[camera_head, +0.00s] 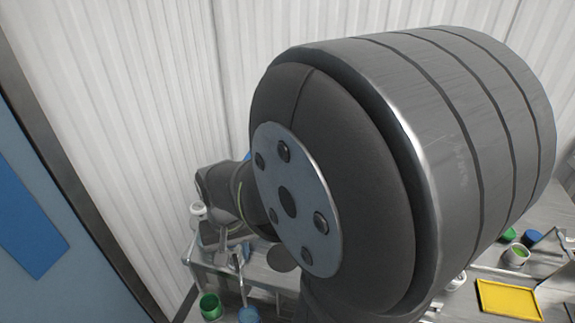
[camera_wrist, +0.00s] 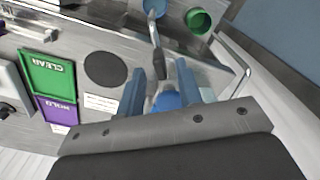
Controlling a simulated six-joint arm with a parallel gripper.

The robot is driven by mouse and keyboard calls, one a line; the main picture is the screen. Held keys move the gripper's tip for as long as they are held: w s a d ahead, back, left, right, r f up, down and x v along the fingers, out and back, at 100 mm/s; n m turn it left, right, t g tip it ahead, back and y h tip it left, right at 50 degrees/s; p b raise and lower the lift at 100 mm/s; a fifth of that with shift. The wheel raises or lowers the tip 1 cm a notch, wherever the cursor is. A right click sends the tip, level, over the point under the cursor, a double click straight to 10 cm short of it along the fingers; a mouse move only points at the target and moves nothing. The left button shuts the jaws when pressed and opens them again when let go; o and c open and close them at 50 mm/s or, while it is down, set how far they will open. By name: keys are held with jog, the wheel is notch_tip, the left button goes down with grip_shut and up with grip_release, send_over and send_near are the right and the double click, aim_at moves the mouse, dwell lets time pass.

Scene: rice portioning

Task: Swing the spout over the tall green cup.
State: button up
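The green cup (camera_wrist: 199,20) stands at the top of the wrist view, open upward. It also shows at the bottom of the head view (camera_head: 210,306). A light blue cup (camera_wrist: 153,7) stands beside it. A thin grey spout (camera_wrist: 154,35) with a dark tapered end reaches from the light blue cup towards my fingers; its tip appears at that cup, not the green one. My gripper (camera_wrist: 160,67) is open, fingers apart on either side of the dark end in the picture. I cannot tell whether they touch it. My arm hides much of the head view.
A round dark pad (camera_wrist: 104,68), a green CLEAR panel (camera_wrist: 50,75) and a purple HOLD panel (camera_wrist: 57,111) lie left of my fingers. A blue round thing (camera_wrist: 168,100) shows between the fingers. A yellow tray (camera_head: 508,300) lies at right. A corrugated wall stands behind.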

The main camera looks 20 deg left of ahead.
jog(key=shift+f, duration=1.1)
grip_shut()
jog(key=shift+a, duration=0.1)
jog(key=a+m, duration=0.6)
jog(key=m, duration=0.8)
jog(key=shift+a, duration=0.15)
